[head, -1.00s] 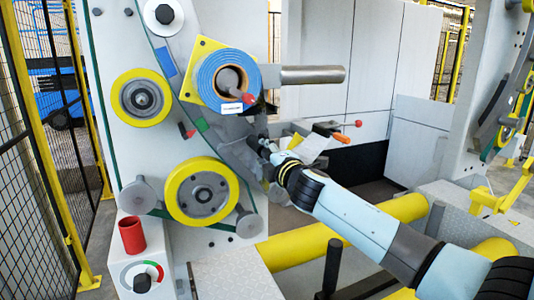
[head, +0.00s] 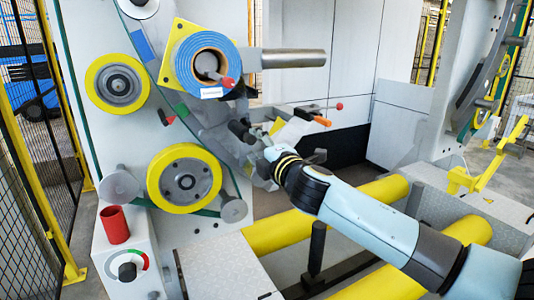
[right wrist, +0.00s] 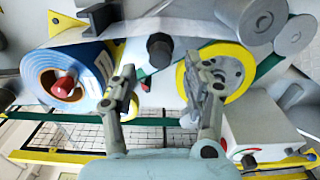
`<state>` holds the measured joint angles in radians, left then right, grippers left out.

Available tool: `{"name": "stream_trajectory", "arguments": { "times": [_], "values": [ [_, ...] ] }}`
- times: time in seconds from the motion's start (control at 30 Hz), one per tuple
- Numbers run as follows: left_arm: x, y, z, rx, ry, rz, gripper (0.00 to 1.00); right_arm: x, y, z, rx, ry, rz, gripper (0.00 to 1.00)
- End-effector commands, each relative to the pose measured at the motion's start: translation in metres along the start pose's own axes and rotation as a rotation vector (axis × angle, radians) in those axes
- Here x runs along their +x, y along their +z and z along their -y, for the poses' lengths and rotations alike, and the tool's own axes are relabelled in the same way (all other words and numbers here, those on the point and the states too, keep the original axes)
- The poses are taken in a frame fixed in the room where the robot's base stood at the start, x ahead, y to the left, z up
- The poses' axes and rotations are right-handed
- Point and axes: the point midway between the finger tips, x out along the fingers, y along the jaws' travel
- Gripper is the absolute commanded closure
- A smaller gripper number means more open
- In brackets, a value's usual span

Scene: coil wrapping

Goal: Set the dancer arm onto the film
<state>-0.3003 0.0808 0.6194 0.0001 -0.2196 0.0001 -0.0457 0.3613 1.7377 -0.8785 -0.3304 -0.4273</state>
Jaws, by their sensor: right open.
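A dark grey curved arm (head: 155,55), which looks like the dancer arm, runs down the front of the pale machine panel. A black knob (head: 240,130) stands out near its lower part. The blue-wrapped roll (head: 208,64), apparently the film, sits on a yellow plate. My right gripper (head: 259,148) is open, just right of the knob in the head view. In the right wrist view its fingers (right wrist: 160,70) are spread and empty, with the knob (right wrist: 160,48) beyond the gap between them. Contact between arm and film cannot be told. My left gripper is out of view.
Yellow-rimmed wheels (head: 185,178) and a grey shaft (head: 293,59) project from the panel. A red cup (head: 115,224) stands on the control box (head: 125,258). Yellow rollers (head: 275,234) lie low in front. A lever with an orange grip (head: 322,121) is behind my gripper.

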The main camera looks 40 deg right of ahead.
Motion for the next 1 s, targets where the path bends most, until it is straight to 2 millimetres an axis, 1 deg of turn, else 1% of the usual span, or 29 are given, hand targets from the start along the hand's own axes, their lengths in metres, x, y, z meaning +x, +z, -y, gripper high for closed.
{"name": "stream_trajectory", "arguments": {
  "times": [0.03,0.1,0.2,0.33,0.47,0.93,1.0],
  "values": [
    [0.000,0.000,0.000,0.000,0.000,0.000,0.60,-0.012,0.000,0.001,-0.003,-0.002,-0.002,0.51],
    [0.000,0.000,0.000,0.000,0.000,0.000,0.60,-0.026,0.000,0.001,-0.002,-0.002,-0.001,0.51],
    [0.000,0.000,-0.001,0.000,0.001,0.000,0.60,-0.042,0.000,0.001,-0.001,-0.002,-0.002,0.51],
    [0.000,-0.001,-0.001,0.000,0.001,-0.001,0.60,-0.055,0.000,0.001,-0.001,-0.001,0.000,0.51],
    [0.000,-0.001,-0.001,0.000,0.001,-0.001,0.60,-0.058,0.000,0.000,0.000,0.000,0.000,0.51],
    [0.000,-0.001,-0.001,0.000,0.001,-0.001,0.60,-0.058,0.000,0.000,0.000,0.000,0.000,0.51],
    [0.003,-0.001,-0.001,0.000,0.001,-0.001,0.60,-0.058,-0.001,0.004,0.000,-0.001,0.000,0.51]
  ]
}}
